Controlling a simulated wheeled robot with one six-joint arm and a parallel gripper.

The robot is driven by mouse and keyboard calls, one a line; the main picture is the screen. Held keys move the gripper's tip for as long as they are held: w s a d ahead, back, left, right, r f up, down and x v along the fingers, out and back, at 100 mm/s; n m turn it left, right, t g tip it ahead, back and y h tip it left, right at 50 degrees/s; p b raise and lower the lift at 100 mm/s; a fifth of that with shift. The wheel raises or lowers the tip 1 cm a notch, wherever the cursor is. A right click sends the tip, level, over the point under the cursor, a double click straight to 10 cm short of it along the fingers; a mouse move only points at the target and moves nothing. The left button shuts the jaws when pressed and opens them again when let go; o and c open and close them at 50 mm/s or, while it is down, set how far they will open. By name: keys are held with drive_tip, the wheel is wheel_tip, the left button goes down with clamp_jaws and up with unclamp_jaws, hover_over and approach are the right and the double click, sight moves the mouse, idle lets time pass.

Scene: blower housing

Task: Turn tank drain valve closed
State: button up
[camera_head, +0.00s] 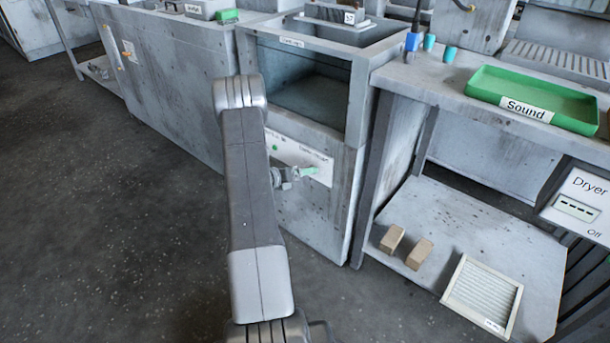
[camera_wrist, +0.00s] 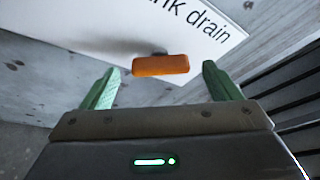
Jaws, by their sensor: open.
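The tank drain valve shows in the wrist view as an orange bar handle (camera_wrist: 160,65) on a dark stem. It sits in front of a white label (camera_wrist: 120,22) that reads "nk drain", its start cut off. My gripper (camera_wrist: 161,70) is open, with one green finger on each side of the handle. The handle lies crosswise between the fingertips, with a small gap at each end. In the head view my gripper (camera_head: 309,172) is at the white label panel (camera_head: 285,153) on the front of the grey tank. The handle cannot be made out there.
The tank (camera_head: 333,195) has an open-fronted upper bay. To its right stands a bench with a green "Sound" tray (camera_head: 570,119). Two tan blocks (camera_head: 405,246) and a framed filter (camera_head: 483,296) lie on its lower shelf. Open floor (camera_head: 110,220) lies left.

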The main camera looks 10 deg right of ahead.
drive_tip(key=shift+x, duration=0.9)
drive_tip(key=shift+c, duration=0.2)
drive_tip(key=c, duration=0.9)
drive_tip(key=shift+c, duration=0.2)
